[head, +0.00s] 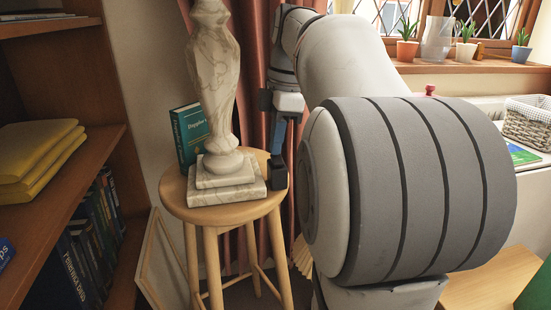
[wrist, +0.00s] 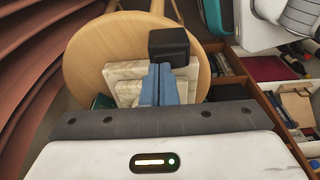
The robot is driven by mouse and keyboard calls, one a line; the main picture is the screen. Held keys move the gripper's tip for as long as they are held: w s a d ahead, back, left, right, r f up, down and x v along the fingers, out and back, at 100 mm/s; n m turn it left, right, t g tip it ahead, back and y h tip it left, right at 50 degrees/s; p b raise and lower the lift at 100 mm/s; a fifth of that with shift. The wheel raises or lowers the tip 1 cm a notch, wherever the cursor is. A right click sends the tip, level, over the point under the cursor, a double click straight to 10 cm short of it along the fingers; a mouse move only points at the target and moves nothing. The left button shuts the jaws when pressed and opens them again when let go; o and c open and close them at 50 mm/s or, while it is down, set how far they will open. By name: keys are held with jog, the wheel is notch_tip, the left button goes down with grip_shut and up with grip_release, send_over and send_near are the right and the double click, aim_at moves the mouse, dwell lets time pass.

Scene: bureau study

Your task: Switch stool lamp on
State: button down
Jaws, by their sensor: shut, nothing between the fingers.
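The stool lamp (head: 213,95) has a pale marble body on a stepped square base. It stands upright on a round wooden stool (head: 180,200); its top is cut off, so I cannot see whether it is lit. My gripper (head: 279,158) points down at the right of the lamp base, by the stool's right edge. In the wrist view, my shut blue fingers (wrist: 164,72) are over the stool top beside the stepped base (wrist: 122,72). A black block (wrist: 170,45) is at the fingertips; I cannot tell whether they touch it. No switch is clearly identifiable.
A green book (head: 190,135) stands behind the lamp. A bookshelf (head: 90,165) with yellow folded cloths (head: 35,155) is at the left. Reddish curtains (head: 255,60) hang behind. My arm hides much of the right; plants (head: 407,42) stand on the windowsill.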

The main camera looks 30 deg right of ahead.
jog(key=shift+f, duration=0.3)
notch_tip(320, 180, up, 7)
jog(key=p, duration=0.7)
jog(key=shift+r, duration=0.1)
jog(key=shift+s+p, duration=0.1)
jog(key=shift+p, duration=0.2)
